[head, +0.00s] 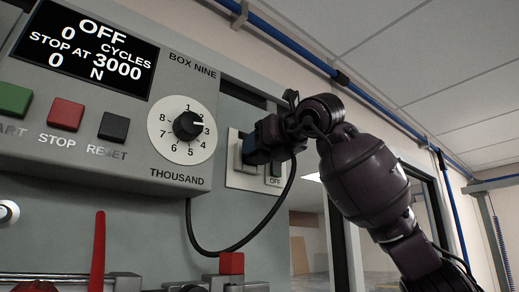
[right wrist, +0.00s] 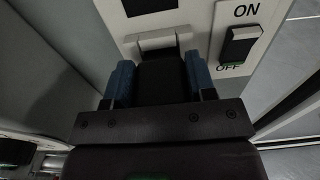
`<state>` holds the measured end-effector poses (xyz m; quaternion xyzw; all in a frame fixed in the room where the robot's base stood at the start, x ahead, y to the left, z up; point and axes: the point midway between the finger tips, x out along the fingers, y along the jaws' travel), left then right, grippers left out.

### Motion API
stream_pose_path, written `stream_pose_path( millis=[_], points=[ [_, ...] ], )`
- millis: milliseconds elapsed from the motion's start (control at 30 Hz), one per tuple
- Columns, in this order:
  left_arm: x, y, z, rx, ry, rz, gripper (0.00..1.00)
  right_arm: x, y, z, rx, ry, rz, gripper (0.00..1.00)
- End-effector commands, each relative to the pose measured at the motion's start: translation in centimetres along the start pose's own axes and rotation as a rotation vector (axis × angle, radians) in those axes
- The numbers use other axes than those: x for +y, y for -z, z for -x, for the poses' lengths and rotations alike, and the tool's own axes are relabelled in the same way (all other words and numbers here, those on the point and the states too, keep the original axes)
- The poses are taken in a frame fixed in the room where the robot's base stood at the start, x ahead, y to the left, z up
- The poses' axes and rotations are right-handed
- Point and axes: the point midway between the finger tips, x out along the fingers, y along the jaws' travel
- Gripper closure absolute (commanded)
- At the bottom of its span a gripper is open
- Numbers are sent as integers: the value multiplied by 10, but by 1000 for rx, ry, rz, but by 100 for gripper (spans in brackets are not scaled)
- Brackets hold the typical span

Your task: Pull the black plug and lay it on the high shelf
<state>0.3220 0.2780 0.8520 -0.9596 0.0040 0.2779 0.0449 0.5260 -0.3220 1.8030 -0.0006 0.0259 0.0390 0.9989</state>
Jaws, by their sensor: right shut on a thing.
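The black plug (right wrist: 160,78) is between the two blue fingers of my right gripper (right wrist: 160,88) in the right wrist view. In the head view my right gripper (head: 262,143) is shut on it, right up against the pale wall plate (head: 238,178). The plug's front end meets a light grey socket block (right wrist: 157,42); I cannot tell whether its pins are still inside. A black cable (head: 272,212) hangs in a loop below the gripper. I cannot make out the high shelf for certain. My left gripper is out of view.
Beside the plug is a rocker switch (right wrist: 240,45) marked ON and OFF. Left of it a grey control box (head: 140,165) carries a display reading OFF, a dial (head: 187,125) and several buttons. A red block (head: 231,263) and a red lever (head: 98,250) are below.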

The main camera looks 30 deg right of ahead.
Motion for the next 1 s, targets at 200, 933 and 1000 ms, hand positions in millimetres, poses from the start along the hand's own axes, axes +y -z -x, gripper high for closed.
stream_pose_path(
  millis=[200,933,1000],
  points=[
    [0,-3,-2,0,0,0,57,0,1,8,1,-1,1,78],
    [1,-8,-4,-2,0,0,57,0,1,21,0,-1,0,78],
    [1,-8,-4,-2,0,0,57,0,1,23,0,0,0,78]
  ],
)
